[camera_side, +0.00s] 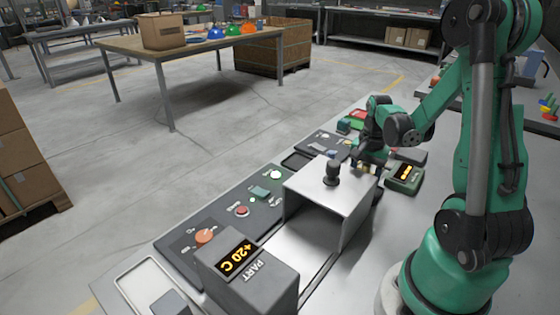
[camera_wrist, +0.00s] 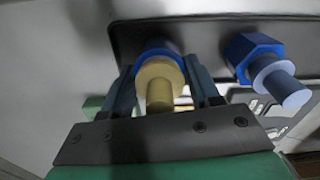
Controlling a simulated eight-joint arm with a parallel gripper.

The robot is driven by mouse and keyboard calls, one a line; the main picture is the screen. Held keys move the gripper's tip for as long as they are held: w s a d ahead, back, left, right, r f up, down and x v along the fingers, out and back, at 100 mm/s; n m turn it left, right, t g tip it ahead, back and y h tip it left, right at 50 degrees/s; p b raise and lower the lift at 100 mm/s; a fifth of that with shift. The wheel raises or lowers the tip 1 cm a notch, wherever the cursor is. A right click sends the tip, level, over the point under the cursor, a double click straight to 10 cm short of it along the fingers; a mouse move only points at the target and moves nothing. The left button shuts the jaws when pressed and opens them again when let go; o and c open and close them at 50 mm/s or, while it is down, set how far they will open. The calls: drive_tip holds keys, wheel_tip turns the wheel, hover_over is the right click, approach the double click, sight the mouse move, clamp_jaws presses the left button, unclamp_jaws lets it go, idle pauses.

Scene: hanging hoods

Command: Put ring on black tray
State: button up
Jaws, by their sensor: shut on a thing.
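In the wrist view my gripper (camera_wrist: 161,82) is shut on a brass-coloured stepped round part (camera_wrist: 159,84), which sits between the two fingers. A blue collar (camera_wrist: 154,49) shows right behind this part. I cannot tell whether the brass part or the collar is the ring. In the side view my gripper (camera_side: 367,165) is low beside the far right edge of the grey hood, and what it holds is too small to make out. A small black tray (camera_side: 297,160) lies just left of the hood's back edge, apart from my gripper.
The grey open-fronted hood (camera_side: 313,190) has a black knob (camera_side: 332,173) on top. A display box (camera_side: 246,268) stands in front, and a green meter (camera_side: 404,178) stands right. The wrist view shows a blue hex part with a grey-blue stem (camera_wrist: 262,62) beside the right finger.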

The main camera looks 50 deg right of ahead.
sight(366, 165)
drive_tip(key=o, duration=1.4)
wheel_tip(366, 165, up, 5)
drive_tip(key=shift+w+a+r, duration=0.1)
drive_tip(key=shift+r, duration=0.2)
drive_tip(key=w+a+r+n, duration=0.1)
drive_tip(key=a+n, duration=0.1)
drive_tip(key=a, duration=0.1)
drive_tip(key=w+a+r+n+t+h, duration=0.1)
drive_tip(key=w+a+r+n, duration=0.1)
drive_tip(key=a, duration=0.1)
drive_tip(key=w+a+r+n+t, duration=0.1)
drive_tip(key=a+n, duration=0.1)
drive_tip(key=n, duration=0.1)
drive_tip(key=shift+w+a+r+h, duration=0.3)
drive_tip(key=shift+a+r, duration=0.05)
drive_tip(key=shift+a, duration=0.05)
drive_tip(key=a+n+t, duration=0.1)
drive_tip(key=a+n, duration=0.2)
drive_tip(key=a, duration=0.1)
drive_tip(key=a+r+n+t+y, duration=0.1)
drive_tip(key=a+n+t, duration=0.1)
drive_tip(key=a+n, duration=0.1)
drive_tip(key=w+a+n+t, duration=0.1)
drive_tip(key=a+n+t, duration=0.1)
drive_tip(key=a, duration=0.3)
drive_tip(key=shift+a+r+n+y, duration=0.1)
drive_tip(key=shift+r+n+y, duration=0.15)
drive_tip(key=shift+n, duration=0.55)
